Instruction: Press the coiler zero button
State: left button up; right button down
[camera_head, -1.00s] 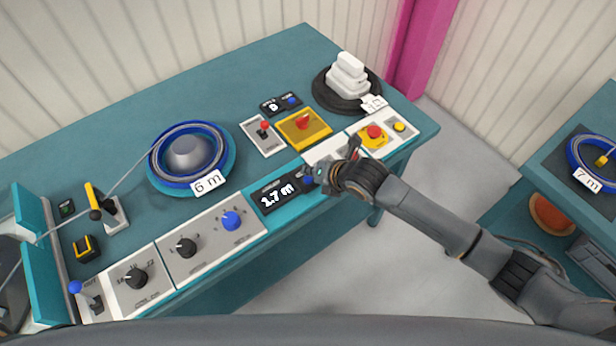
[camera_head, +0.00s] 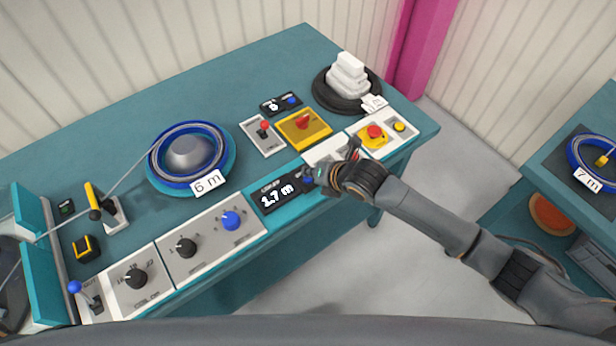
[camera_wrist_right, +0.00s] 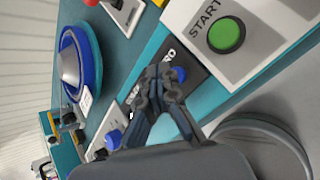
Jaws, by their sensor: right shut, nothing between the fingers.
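The black display panel (camera_head: 274,196) reads 1.7 m on the front edge of the teal bench. Its blue zero button (camera_wrist_right: 180,73) shows in the right wrist view, beside lettering that ends in "RO". My right gripper (camera_head: 315,178) is shut and empty over the right end of this panel. In the right wrist view the closed fingertips (camera_wrist_right: 158,74) appear just beside the blue button; I cannot tell whether they touch it. In the head view the gripper largely hides the button. My left gripper is not in view.
A green START button (camera_wrist_right: 226,35) lies close to the fingers. A red emergency button (camera_head: 375,132), a blue knob (camera_head: 231,220) and a yellow switch plate (camera_head: 295,136) are nearby. The blue cable coil (camera_head: 157,160) is labelled 6 m. Floor is clear before the bench.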

aim_at(310, 181)
jog(key=shift+f, duration=0.7)
dwell(0.6)
jog(key=shift+r+p, duration=0.6)
jog(key=shift+r, duration=0.3)
notch_tip(310, 181, up, 5)
jog(key=p, duration=0.5)
dwell(0.8)
